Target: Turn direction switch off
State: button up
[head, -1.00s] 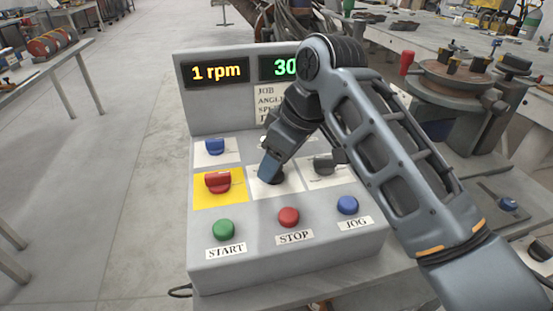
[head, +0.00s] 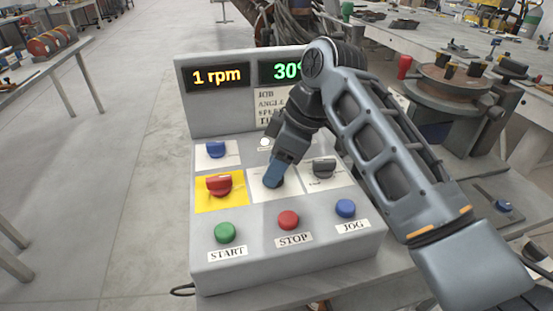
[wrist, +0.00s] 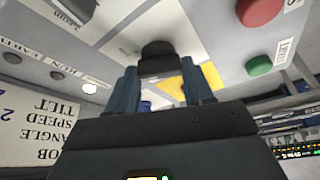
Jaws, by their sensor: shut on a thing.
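The grey control box (head: 205,262) stands on a bench, with several rotary switches on its sloping face. My gripper (head: 274,178) reaches down to the middle switch of the second row. In the wrist view, my fingers stand on either side of its black knob (wrist: 158,58), and the gripper is shut on it. In the head view, the fingers cover most of this knob. The small lettering around it is too small to read, so I cannot tell its marked position. A red switch (head: 219,185) on a yellow plate is to its left, and a dark grey switch (head: 323,168) is to its right.
Green START (head: 225,232), red STOP (head: 288,220) and blue JOG (head: 345,208) buttons line the front, close below my gripper. A blue switch (head: 216,149) is at the upper left. Displays read "1 rpm" (head: 217,76) and "30" (head: 287,71). Open floor lies to the left.

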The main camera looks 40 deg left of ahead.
jog(key=n, duration=0.2)
jog(key=n+g+h, duration=0.1)
jog(key=n, duration=0.1)
jog(key=shift+w+a+n+g, duration=0.1)
jog(key=shift+n+g, duration=0.2)
jog(key=shift+n, duration=0.1)
jog(key=shift+b, duration=0.3)
jog(key=o, duration=1)
jog(key=shift+o, duration=0.2)
jog(key=shift+r, duration=0.1)
jog(key=v, duration=0.7)
jog(key=shift+r, duration=0.3)
jog(key=shift+w, duration=0.1)
